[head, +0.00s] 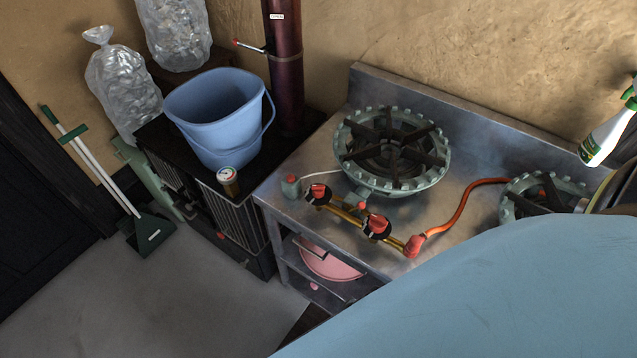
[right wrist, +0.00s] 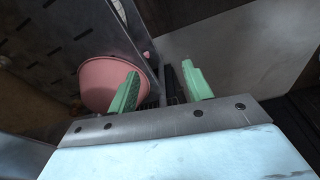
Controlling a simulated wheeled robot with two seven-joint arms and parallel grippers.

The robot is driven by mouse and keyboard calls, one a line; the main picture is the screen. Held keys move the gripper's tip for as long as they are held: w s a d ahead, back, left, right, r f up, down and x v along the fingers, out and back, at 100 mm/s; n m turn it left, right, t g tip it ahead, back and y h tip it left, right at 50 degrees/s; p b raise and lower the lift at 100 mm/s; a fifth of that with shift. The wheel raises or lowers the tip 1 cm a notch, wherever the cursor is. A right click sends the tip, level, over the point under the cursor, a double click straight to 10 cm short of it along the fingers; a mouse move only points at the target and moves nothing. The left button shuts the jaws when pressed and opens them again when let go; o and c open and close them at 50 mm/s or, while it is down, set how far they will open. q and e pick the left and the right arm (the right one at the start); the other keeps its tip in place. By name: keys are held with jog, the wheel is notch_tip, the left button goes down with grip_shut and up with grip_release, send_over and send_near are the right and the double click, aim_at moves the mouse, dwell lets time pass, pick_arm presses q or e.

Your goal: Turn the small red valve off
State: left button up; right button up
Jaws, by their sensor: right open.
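Two red valve handles on black discs, the left one (head: 319,192) and the right one (head: 377,225), sit on a brass pipe (head: 348,215) at the stove's front. A smaller red knob (head: 291,180) tops a grey-green fitting left of them. I cannot tell which of these is the small valve, or whether any is on or off. My right gripper (right wrist: 160,70) has green fingers spread apart with nothing between them, near a pink basin (right wrist: 96,85). In the head view, a large light-blue part of mine covers the lower right and no gripper shows. My left gripper is not in view.
The steel stove table (head: 455,215) carries a large burner (head: 390,150) and a second burner (head: 535,195). An orange-red hose (head: 464,205) runs between pipe and second burner. The pink basin (head: 330,262) is on a lower shelf. A blue bucket (head: 215,110) stands left.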

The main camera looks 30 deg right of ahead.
jog(key=w+r+n, duration=0.4)
jog(key=w+r, duration=0.5)
jog(key=w, duration=0.2)
jog(key=n+g+p, duration=0.2)
jog(key=n, duration=1)
send_near(319, 186)
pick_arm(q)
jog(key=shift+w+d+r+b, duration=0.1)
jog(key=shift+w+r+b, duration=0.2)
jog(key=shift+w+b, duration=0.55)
pick_arm(e)
jog(key=f, duration=1)
jog(key=shift+a, duration=0.25)
jog(key=shift+c, duration=0.3)
